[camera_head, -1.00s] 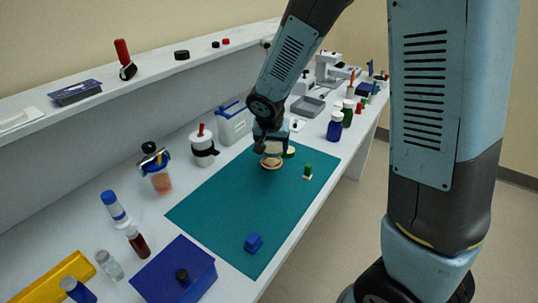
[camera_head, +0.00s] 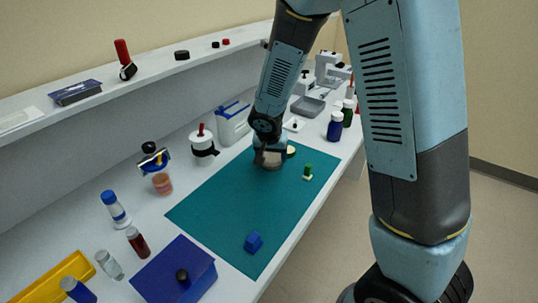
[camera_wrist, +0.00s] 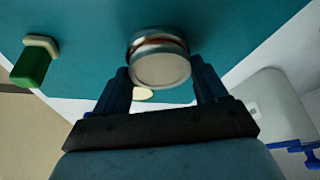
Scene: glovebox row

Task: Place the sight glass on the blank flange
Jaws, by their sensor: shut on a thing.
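My gripper (camera_wrist: 161,78) is shut on the sight glass (camera_wrist: 160,70), a round disc with a pale grey face and silvery rim. In the head view my gripper (camera_head: 268,156) is low over the far part of the teal mat, with the sight glass (camera_head: 271,161) at its tip. Beyond the sight glass in the wrist view is a silvery round edge, apparently the blank flange (camera_wrist: 156,37), with a reddish-brown band between them. The two look lined up. The flange is mostly hidden, and I cannot tell if they touch.
A green-topped piece (camera_head: 308,172) and a cream disc (camera_head: 291,151) are close by on the teal mat (camera_head: 215,209). A blue block (camera_head: 254,243) is at the near end. A white canister (camera_head: 203,147) and a blue-lidded container (camera_head: 233,122) stand left of the mat. The mat's middle is clear.

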